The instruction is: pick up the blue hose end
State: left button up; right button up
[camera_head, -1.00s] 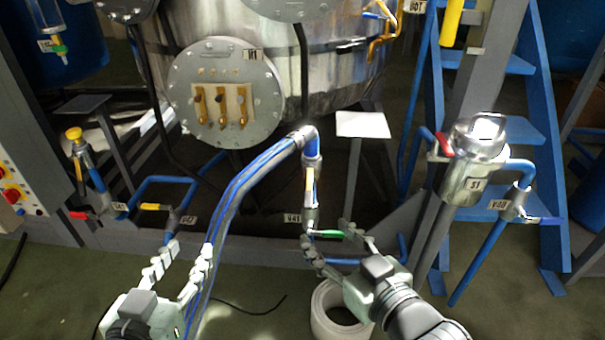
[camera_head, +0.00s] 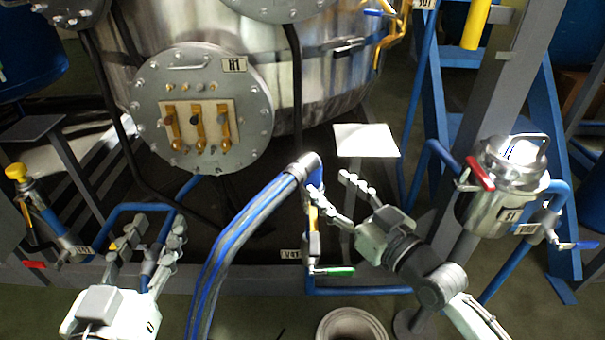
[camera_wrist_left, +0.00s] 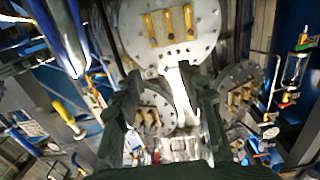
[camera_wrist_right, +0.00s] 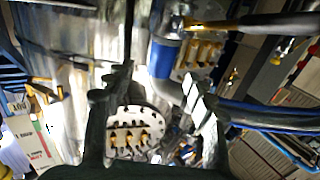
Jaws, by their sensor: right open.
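The blue-and-grey striped hose (camera_head: 240,232) rises from the bottom of the head view and arches right. Its blue end (camera_head: 314,177) hangs past a metal collar, above a valve. My right gripper (camera_head: 328,186) is open at the hose end, with one finger in front of the lower part and the other to its right. In the right wrist view the blue end (camera_wrist_right: 165,57) shows between the spread fingers; I cannot tell whether they touch it. My left gripper (camera_head: 157,224) is open and empty, low on the left, apart from the hose.
A steel vessel with a round flange (camera_head: 203,112) stands behind. Below the hose end is a green-handled valve (camera_head: 330,271). A steel pot (camera_head: 505,185) with a red handle stands right of my right arm. A white ring-shaped object (camera_head: 352,325) lies on the floor.

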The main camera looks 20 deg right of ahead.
aim_at(318, 178)
jog(key=shift+x, duration=0.95)
pick_arm(q)
jog(key=shift+s+d+r+t+h, duration=0.2)
jog(key=shift+d+r+t, duration=0.1)
jog(key=shift+r, duration=0.35)
jog(key=shift+s+d+r+t+h, duration=0.1)
jog(key=shift+d+r+t+h, duration=0.15)
jog(key=shift+r, duration=0.35)
pick_arm(e)
jog(key=shift+f+x, duration=0.15)
jog(key=shift+x, duration=0.95)
jog(key=shift+f+x, duration=0.1)
jog(key=shift+x, duration=1)
jog(key=shift+r, duration=0.1)
grip_shut()
